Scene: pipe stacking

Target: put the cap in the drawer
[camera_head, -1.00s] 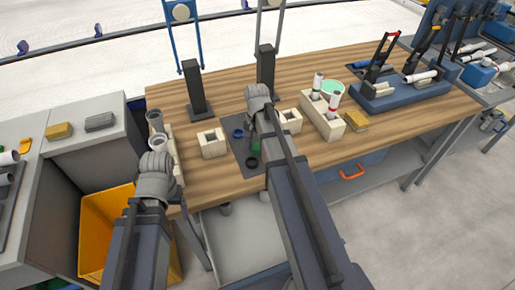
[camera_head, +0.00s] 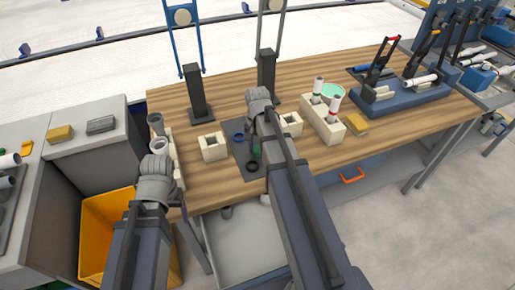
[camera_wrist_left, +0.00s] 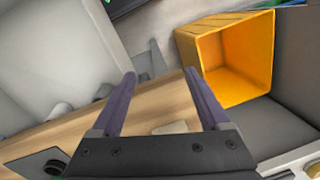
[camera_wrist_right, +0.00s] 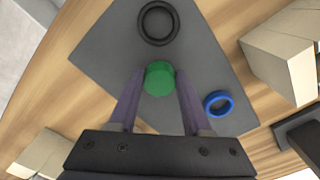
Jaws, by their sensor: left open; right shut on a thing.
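The green cap (camera_wrist_right: 158,78) is between the fingertips of my right gripper (camera_wrist_right: 157,88), which is shut on it, over a dark grey mat (camera_wrist_right: 110,45) on the wooden table. In the head view my right gripper (camera_head: 254,138) is over the same mat, and its arm partly covers the view there.
A black ring (camera_wrist_right: 158,22) and a blue ring (camera_wrist_right: 218,103) lie on the mat near the cap. Beige blocks (camera_head: 213,147) and two dark posts (camera_head: 198,95) stand around it. A yellow bin (camera_head: 105,235) is on the floor at the left.

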